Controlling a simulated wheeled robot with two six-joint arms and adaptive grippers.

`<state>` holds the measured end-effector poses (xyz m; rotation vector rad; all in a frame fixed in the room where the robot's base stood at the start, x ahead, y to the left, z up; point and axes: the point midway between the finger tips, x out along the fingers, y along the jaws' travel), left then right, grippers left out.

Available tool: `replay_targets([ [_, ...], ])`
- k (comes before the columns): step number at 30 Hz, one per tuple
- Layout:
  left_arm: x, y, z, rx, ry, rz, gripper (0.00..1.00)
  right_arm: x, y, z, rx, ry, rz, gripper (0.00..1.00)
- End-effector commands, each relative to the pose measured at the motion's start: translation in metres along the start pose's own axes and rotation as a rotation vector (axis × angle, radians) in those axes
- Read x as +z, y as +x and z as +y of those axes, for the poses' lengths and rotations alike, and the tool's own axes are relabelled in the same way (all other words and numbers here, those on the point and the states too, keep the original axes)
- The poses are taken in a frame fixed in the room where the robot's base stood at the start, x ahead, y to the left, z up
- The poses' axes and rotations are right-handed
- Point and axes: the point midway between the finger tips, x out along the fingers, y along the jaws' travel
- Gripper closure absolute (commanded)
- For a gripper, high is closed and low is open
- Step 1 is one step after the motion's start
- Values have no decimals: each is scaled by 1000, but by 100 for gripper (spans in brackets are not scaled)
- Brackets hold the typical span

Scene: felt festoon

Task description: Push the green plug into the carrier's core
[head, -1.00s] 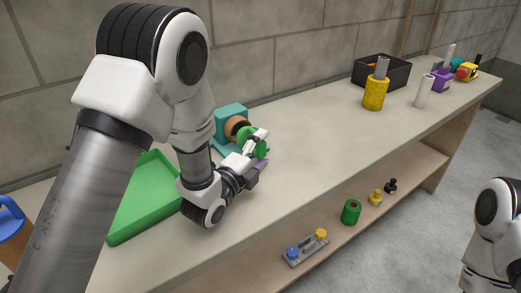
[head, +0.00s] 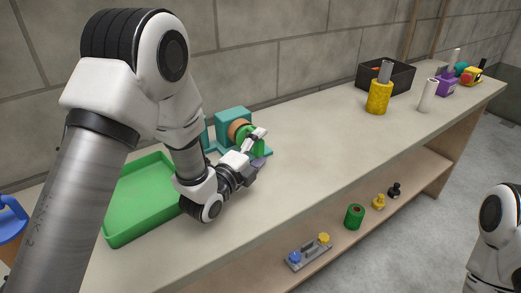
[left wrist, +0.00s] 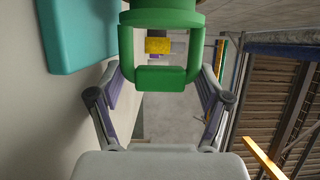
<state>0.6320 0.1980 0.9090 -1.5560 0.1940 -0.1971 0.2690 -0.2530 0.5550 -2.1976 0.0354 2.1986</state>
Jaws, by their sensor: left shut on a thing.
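The teal carrier (head: 233,117) stands on the bench against the wall side, with its brown ring-shaped core (head: 239,130) facing my left gripper. My left gripper (head: 259,136) is shut on the green plug (head: 259,147) beside the core. In the left wrist view the plug's looped handle (left wrist: 160,78) lies between the two fingers, and a teal block of the carrier (left wrist: 80,30) is at upper left. The fingers and wrist partly hide the plug, and I cannot tell if it touches the core. My right gripper is out of view.
A green tray (head: 150,205) lies left of the carrier, under my left arm. A yellow roll (head: 379,97), a white cylinder (head: 428,95) and a black bin (head: 402,76) stand farther right. The lower shelf holds a green roll (head: 354,217). The middle bench top is clear.

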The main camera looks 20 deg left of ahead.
Motion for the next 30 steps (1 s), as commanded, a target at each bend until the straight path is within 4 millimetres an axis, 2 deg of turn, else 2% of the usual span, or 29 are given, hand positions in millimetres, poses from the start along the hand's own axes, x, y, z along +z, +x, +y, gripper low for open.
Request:
replay_targets([
  [25, 14, 5, 1, 1, 1, -1, 59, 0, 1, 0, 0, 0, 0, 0],
  [26, 14, 5, 1, 1, 1, -1, 16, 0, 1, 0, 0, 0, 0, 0],
  [27, 14, 5, 1, 2, 1, -1, 2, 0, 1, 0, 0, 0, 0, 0],
  [30, 14, 5, 2, 3, 0, -1, 0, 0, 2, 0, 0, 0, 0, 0],
])
